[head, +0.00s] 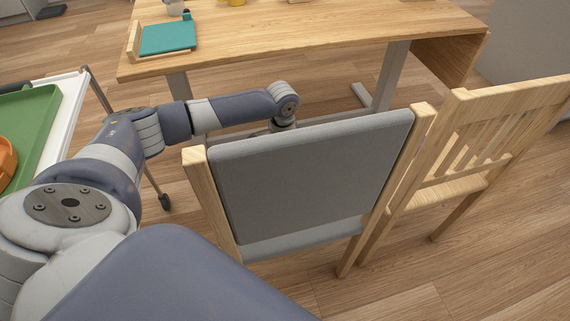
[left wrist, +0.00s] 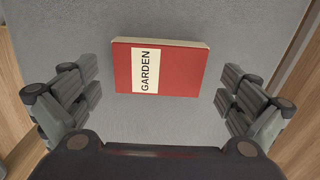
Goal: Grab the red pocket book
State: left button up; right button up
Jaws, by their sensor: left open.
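The red pocket book (left wrist: 182,70) lies on a grey surface in the left wrist view. It has a cream label reading GARDEN. My left gripper (left wrist: 160,100) is open, with one finger set on each side of the picture and the book between and beyond them, not gripped. In the head view my left arm reaches behind the grey backrest of a chair (head: 310,170), which hides the book and most of the gripper. My right gripper is in neither view.
A wooden table (head: 320,30) stands beyond the chair, with a teal item (head: 168,38) on it. A second wooden chair (head: 440,190) stands at the right. A white trolley (head: 68,110) with a green tray (head: 30,120) is at the left. Open wood floor (head: 490,250) shows at the right.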

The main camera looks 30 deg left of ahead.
pick_arm(q)
notch_tip(320, 180, down, 3)
jog(key=shift+f+b, duration=0.1)
jog(key=shift+b, duration=0.45)
jog(key=shift+f, duration=0.5)
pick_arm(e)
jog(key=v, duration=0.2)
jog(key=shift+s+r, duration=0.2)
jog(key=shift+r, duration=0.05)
pick_arm(q)
jog(key=shift+c, duration=0.6)
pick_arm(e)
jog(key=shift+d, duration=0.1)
pick_arm(q)
jog(key=c, duration=0.7)
jog(key=shift+r, duration=0.1)
